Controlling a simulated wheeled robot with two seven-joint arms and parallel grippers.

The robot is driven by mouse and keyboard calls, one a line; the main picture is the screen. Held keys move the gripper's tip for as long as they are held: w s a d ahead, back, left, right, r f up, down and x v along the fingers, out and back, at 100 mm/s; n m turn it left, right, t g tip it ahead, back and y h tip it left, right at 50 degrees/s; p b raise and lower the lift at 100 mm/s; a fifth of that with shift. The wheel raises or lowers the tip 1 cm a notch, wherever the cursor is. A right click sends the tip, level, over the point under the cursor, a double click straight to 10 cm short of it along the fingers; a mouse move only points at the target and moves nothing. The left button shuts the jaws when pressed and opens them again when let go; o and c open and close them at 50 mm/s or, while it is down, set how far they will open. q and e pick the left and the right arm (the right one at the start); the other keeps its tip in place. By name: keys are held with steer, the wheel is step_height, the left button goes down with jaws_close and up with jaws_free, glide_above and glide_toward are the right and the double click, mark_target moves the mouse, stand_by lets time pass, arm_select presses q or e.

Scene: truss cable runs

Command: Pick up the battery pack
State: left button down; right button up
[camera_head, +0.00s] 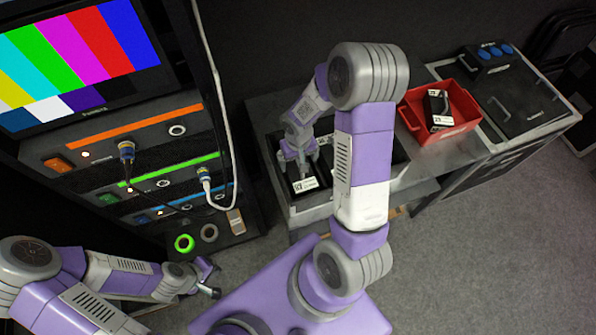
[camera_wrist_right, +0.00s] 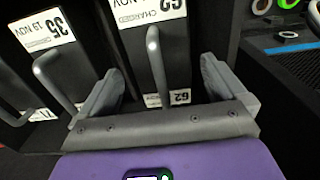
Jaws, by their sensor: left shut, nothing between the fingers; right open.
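A black battery pack with a white label reading 62 and CHARGED (camera_wrist_right: 178,55) stands in a charger in the right wrist view, its grey handle upward. My right gripper (camera_wrist_right: 160,68) is open, with one finger on each side of this pack; contact cannot be told. In the head view the right gripper (camera_head: 299,160) is over the charger bay, by a labelled black pack (camera_head: 306,185). Another pack, labelled 35 (camera_wrist_right: 52,50), stands to the left in the wrist view. My left gripper (camera_head: 213,282) is shut and empty, low at the left in the head view.
A red bin (camera_head: 462,117) holding another labelled black pack (camera_head: 438,108) sits on the bench. A black case (camera_head: 515,95) is to its right. An equipment rack (camera_head: 150,165) with a colour-bar screen and cables stands at the left. Tape rolls (camera_head: 184,243) lie beside it.

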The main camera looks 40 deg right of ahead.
step_height(320, 180, down, 5)
steer(key=shift+b, duration=0.35)
steer(key=c, duration=1.7)
steer(key=shift+r, duration=0.1)
